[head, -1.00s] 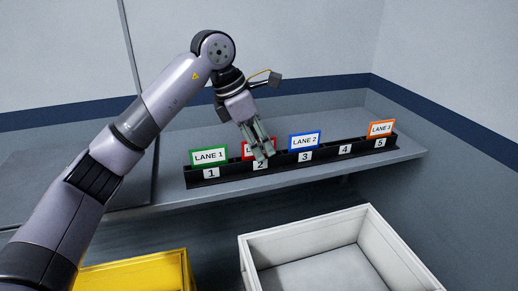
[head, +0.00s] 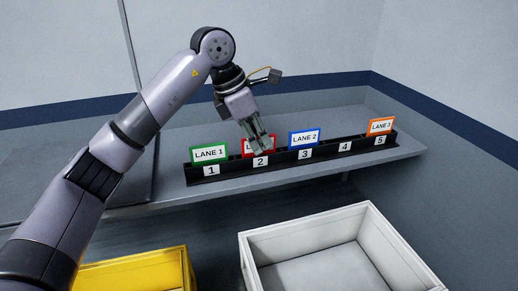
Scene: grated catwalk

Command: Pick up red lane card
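The red lane card (head: 246,147) stands in slot 2 of the black rack (head: 227,178) on the grey shelf. My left gripper (head: 261,148) is at the red card, with its fingers in front of and over much of it, hiding most of its text. The fingertips are close together at the card's face and upper edge. I cannot tell whether they are closed on it. My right gripper is not in view.
A green LANE 1 card (head: 209,154) stands in slot 1, a blue LANE 2 card (head: 305,138) in slot 3, and an orange LANE 3 card (head: 381,127) in slot 5. Slot 4 is empty. A yellow crate (head: 140,268) and an empty white crate (head: 300,235) are below the shelf.

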